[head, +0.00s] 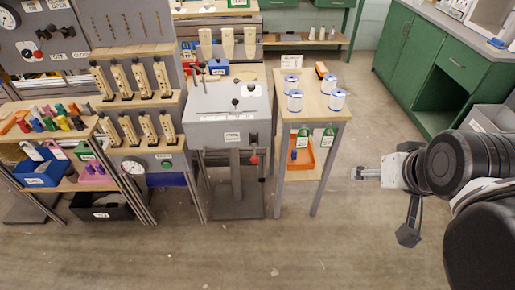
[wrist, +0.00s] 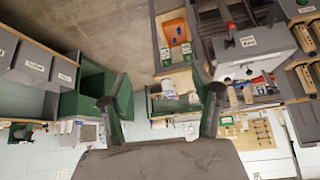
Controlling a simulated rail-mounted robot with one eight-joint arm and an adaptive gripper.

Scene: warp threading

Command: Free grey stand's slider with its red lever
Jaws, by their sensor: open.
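The grey stand (head: 230,128) is in the middle of the head view, a box with a sloped, labelled top on a post and a floor plate. Its red lever (head: 254,160) is a red knob low at the box's right front. Dark knobs and rods show on the top; which part is the slider I cannot tell. In the wrist view the stand (wrist: 255,42) is upper right, with the red knob (wrist: 231,27) beside it. My gripper (head: 362,173) is well to the right of the stand, apart from everything. Its fingers (wrist: 162,100) are spread and empty in the wrist view.
A wooden side table (head: 318,106) with blue-white spools and an orange tray (head: 303,158) stands between the stand and my gripper. A bobbin rack (head: 135,100) is left of the stand. Green cabinets (head: 440,65) are at the back right. The front floor is clear.

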